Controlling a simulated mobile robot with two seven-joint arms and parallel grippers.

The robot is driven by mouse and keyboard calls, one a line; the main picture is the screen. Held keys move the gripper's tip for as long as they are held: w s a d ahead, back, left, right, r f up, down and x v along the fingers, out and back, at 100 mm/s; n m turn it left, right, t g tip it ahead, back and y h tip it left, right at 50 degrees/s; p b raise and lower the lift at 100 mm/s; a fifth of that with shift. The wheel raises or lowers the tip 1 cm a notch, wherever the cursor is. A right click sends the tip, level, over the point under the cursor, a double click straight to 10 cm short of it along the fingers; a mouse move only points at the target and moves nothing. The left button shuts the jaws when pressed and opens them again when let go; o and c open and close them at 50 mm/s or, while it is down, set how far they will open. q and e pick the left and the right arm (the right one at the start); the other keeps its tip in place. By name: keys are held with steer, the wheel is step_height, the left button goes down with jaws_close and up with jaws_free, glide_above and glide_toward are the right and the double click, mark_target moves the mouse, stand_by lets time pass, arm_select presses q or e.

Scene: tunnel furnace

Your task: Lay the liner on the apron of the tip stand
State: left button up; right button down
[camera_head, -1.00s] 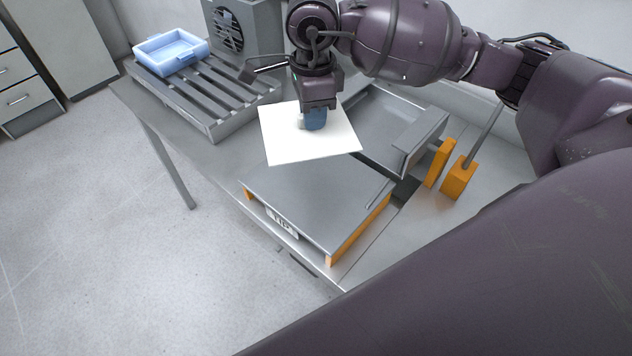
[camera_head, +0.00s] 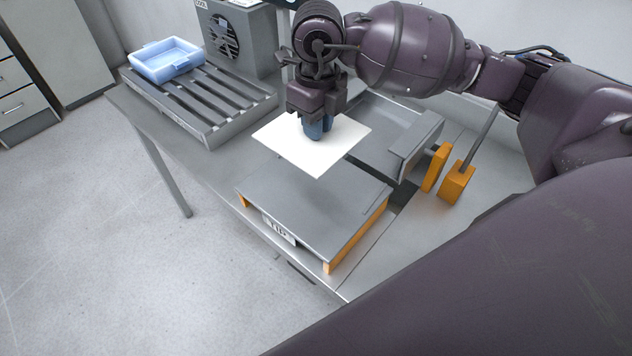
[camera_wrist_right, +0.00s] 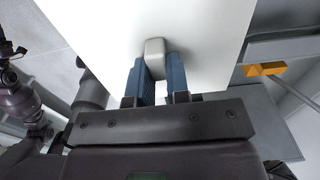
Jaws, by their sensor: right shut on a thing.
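The liner (camera_head: 318,160) is a flat white square sheet, held roughly level above the rear part of the tip stand. My right gripper (camera_head: 318,132) is shut on the liner's small pale knob; the knob (camera_wrist_right: 154,48) shows between the blue fingers in the right wrist view, where the sheet (camera_wrist_right: 100,25) also shows. The apron (camera_head: 310,210) is a bare grey metal plate with orange sides and a "TIP" label (camera_head: 280,230) at its front. The liner hides part of the apron's back edge.
Behind the apron is a grey tray (camera_head: 385,125) with a raised end. An orange block (camera_head: 457,185) with a lever stands at right. A slatted rack (camera_head: 205,100) with a blue tray (camera_head: 167,58) and a grey fan unit (camera_head: 240,35) are at the back left.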

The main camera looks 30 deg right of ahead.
mark_target(317, 191)
step_height(317, 191, down, 16)
steer(key=shift+f+p, duration=0.1)
steer(key=shift+p, duration=0.3)
stand_by(0.3)
steer(key=c, duration=1.1)
jaws_free()
step_height(317, 191, up, 12)
steer(key=shift+r+b, duration=0.15)
steer(key=shift+b, duration=0.35)
steer(key=shift+a, duration=0.15)
